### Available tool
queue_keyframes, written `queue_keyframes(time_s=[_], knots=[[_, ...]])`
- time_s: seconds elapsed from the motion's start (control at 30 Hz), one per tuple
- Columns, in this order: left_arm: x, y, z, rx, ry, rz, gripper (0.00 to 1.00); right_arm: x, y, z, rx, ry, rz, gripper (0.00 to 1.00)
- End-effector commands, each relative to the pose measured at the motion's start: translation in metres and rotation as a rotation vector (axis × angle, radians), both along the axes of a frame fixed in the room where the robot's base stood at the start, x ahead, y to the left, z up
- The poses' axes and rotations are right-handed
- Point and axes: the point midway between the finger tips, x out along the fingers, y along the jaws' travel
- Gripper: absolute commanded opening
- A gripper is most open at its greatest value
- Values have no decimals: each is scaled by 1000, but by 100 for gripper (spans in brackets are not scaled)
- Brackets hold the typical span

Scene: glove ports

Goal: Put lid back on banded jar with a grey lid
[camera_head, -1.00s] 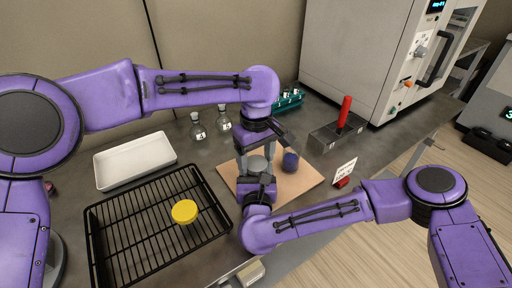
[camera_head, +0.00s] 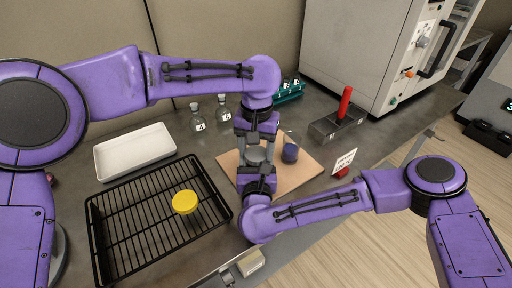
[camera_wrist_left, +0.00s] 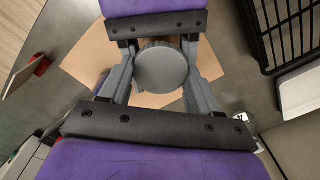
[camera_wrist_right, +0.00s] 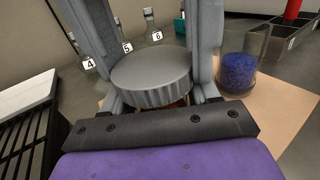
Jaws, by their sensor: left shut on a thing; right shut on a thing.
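The grey lid (camera_head: 256,154) is a ribbed round disc over the board, level in the right wrist view (camera_wrist_right: 150,75). Only a sliver of the brownish jar (camera_wrist_right: 175,103) shows under it; its bands are hidden. I cannot tell whether lid and jar are fully in contact. My left gripper (camera_head: 257,141) comes from the back and is shut on the lid, its fingers on either side in the left wrist view (camera_wrist_left: 160,85). My right gripper (camera_head: 258,170) comes from the front, shut with its fingers around the jar, whose grip is mostly hidden.
A glass vessel with blue contents (camera_head: 290,153) stands close right on the tan board (camera_head: 305,172). A black wire rack (camera_head: 150,235) bears a yellow-topped item (camera_head: 185,202). A white tray (camera_head: 135,152), flasks (camera_head: 197,121), a red-handled box (camera_head: 338,125) and a card (camera_head: 345,162) surround the board.

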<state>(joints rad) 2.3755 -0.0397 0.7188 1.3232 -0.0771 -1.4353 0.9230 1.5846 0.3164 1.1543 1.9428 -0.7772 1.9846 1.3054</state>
Motion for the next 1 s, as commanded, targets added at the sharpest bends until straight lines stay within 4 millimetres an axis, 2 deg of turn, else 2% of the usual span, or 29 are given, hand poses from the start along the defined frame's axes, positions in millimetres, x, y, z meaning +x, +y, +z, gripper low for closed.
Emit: queue_keyframes(time_s=[0.1,0.2,0.47,0.5,0.57,0.6,0.87,1.0], knots=[[0,-1,1,-2,-2,-195,26,-1,2,1,0,-1,6,0],[0,-1,1,-2,-2,-276,26,-1,2,1,0,-1,6,0],[0,-1,1,-2,-3,-291,26,-1,2,1,0,-1,7,0],[0,-1,1,-2,-3,-290,65,-1,2,1,-1,-1,7,0],[0,-1,1,-2,-3,-290,85,-1,2,1,-1,-1,7,0],[0,-1,1,-1,-2,-290,88,-1,2,1,0,-1,6,0],[0,-1,2,1,-1,-290,88,-1,1,1,0,-1,3,0],[0,-1,19,2,-4,-290,88,0,0,0,0,0,2,0]])
